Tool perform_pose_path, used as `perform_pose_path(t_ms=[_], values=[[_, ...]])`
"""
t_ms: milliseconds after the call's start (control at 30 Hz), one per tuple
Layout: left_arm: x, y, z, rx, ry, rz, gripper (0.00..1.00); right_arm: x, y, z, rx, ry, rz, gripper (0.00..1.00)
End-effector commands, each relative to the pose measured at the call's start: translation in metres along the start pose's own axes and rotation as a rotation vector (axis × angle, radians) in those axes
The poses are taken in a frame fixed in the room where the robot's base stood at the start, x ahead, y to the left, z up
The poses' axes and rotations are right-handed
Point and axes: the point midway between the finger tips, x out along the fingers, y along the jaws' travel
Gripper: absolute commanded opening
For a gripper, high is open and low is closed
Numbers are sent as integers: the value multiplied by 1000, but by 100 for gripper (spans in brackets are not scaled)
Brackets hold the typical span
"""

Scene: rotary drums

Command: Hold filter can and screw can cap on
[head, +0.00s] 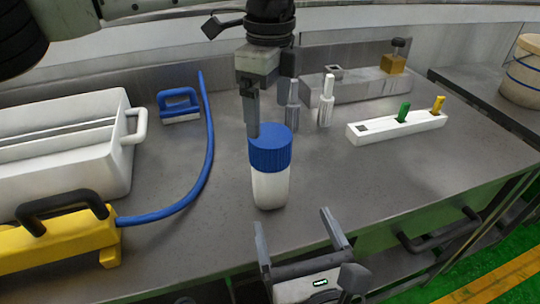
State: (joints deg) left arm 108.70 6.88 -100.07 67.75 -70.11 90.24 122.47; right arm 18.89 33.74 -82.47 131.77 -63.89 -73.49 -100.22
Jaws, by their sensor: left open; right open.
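The white filter can (270,190) stands upright near the middle of the bench. A ribbed blue cap (270,150) sits on top of it; I cannot tell whether it is threaded on. My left gripper (269,128) comes down from above, open, with one finger reaching the cap's upper left edge.
A white tray (128,165) with a handle and a yellow tool (60,245) with a blue hose (208,150) fill the left. A blue-handled brush (180,105) lies behind. A white bottle (326,110) and a white block with coloured pegs (385,128) stand right. The bench's right front is clear.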

Motion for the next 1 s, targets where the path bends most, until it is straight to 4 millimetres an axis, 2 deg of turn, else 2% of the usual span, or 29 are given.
perform_pose_path(t_ms=[300,467,1000], values=[[0,0,-1,3,2,0,87,0,0,0,2,1,0,87],[0,0,-1,3,3,0,87,11,0,1,1,-3,0,87],[0,0,-1,4,4,0,87,113,0,1,1,-3,-2,87]])
